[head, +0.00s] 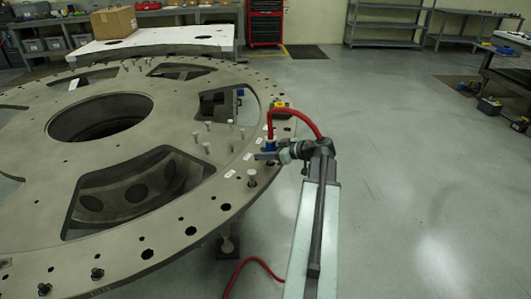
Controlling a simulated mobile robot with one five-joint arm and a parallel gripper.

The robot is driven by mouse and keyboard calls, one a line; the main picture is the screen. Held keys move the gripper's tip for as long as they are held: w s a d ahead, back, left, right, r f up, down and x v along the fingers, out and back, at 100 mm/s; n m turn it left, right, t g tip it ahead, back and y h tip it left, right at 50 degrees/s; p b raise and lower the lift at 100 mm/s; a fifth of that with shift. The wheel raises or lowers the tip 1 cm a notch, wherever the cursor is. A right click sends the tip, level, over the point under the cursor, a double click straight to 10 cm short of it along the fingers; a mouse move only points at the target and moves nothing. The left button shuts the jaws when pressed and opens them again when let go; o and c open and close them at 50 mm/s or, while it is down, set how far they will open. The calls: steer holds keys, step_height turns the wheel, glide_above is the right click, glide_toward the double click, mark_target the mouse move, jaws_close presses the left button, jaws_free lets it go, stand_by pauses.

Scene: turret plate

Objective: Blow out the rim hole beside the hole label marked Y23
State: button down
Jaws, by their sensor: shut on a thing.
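The turret plate (165,215) is a large grey disc with holes along its rim, filling the left of the head view. My gripper (268,156) is over its right rim, shut on a blue air nozzle (270,144) with a red hose (299,113) arching from its top. Small white hole labels (230,173) lie near the rim; their text is too small to read, so I cannot tell which is Y23. The nozzle's tip is hidden by my gripper, and I cannot tell whether it touches the plate or which hole is under it.
A bolt (252,176) stands on the rim just in front of my gripper, and several more pins (208,148) stand further in. A yellow and dark object (281,105) sits on the rim behind. The floor (410,170) to the right is clear.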

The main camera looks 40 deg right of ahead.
stand_by(0.3)
step_height(320, 180, up, 8)
steer(key=p, duration=0.8)
stand_by(0.4)
